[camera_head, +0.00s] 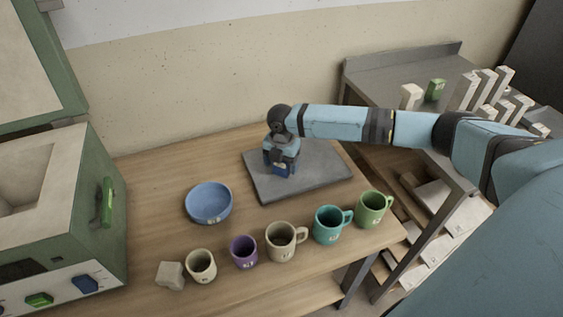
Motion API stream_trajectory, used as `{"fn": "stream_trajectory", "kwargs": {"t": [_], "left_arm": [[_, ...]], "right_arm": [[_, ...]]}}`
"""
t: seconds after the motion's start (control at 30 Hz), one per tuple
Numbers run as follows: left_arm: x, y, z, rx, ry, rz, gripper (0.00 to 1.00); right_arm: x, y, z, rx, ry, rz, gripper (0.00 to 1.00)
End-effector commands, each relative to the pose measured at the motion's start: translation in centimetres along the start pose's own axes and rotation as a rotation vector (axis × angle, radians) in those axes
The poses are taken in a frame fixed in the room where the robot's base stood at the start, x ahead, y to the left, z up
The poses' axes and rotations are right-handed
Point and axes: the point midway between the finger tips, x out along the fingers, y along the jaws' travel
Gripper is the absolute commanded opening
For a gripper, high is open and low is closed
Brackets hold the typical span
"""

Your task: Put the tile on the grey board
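The grey board (316,185) lies flat on the wooden table, behind the row of mugs. My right gripper (281,168) points down over the left part of the board. A small dark blue tile (282,170) with a pale mark shows between its fingers, which look closed on its sides. The tile is at or just above the board; I cannot tell whether it touches. The gripper hides the tile's upper part. My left gripper is not in view.
A blue bowl (209,203) stands left of the board. In front are a cream mug (201,267), purple cup (244,252), beige mug (281,242), teal mug (328,225) and green mug (370,209). A stone-like block (170,275) lies front left. A green kiln-like box (95,215) stands left.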

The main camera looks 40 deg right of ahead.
Motion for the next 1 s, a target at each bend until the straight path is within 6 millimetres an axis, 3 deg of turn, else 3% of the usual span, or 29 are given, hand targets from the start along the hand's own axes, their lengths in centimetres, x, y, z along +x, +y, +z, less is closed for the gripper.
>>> {"fn": "stream_trajectory", "kwargs": {"t": [0.17,0.27,0.7,1.0], "left_arm": [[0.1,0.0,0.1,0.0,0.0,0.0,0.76],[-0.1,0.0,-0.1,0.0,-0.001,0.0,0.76],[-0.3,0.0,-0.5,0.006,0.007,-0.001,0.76],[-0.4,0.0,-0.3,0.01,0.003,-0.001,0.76]], "right_arm": [[-0.5,0.0,0.0,-0.001,-0.001,0.002,0.79],[-1.7,0.0,0.1,0.0,-0.001,0.002,0.79],[-10.5,0.0,0.0,0.0,-0.001,0.003,0.79],[-12.4,0.0,0.0,0.0,0.0,0.001,0.79]]}}
